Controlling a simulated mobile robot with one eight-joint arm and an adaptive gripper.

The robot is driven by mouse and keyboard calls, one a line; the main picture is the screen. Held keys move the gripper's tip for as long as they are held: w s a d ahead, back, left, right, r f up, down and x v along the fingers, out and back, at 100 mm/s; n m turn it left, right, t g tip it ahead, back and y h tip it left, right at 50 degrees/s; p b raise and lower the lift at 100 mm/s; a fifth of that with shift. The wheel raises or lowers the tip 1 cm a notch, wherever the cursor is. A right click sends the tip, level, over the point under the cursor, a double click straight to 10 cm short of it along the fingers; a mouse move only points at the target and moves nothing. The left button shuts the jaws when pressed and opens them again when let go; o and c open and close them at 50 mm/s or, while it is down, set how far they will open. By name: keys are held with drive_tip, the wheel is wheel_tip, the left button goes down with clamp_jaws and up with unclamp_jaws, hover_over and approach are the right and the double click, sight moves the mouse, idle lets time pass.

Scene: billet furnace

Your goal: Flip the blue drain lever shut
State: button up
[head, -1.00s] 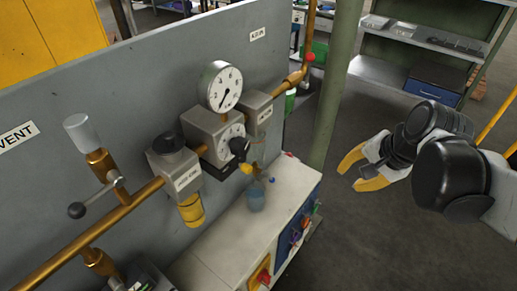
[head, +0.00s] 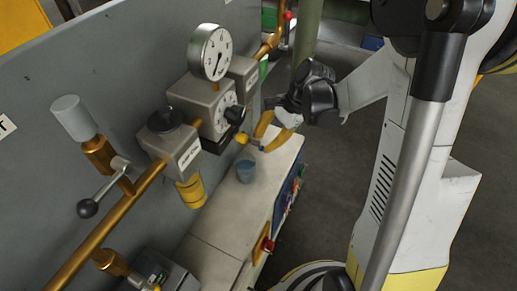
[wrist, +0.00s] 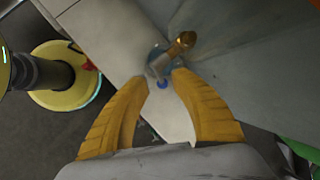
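The blue drain lever (wrist: 162,85) shows as a small blue end on a metal stem below a brass fitting (wrist: 183,40) in the wrist view. In the head view a small blue piece (head: 261,149) shows beside the brass knob (head: 243,138) under the regulator. My gripper (wrist: 161,77) is open, its yellow fingers on either side of the lever's end. I cannot tell if a finger touches it. In the head view my gripper (head: 267,135) is just right of the brass knob. The lever's pivot is not clear.
A pressure gauge (head: 211,52) stands above the grey regulator (head: 203,105) on the panel. A valve with a black ball handle (head: 88,208) is at left.

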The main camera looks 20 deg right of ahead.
sight(259, 146)
drive_tip(key=shift+b+x, duration=0.4)
drive_tip(key=shift+x, duration=1.15)
drive_tip(key=shift+r, duration=0.1)
clamp_jaws()
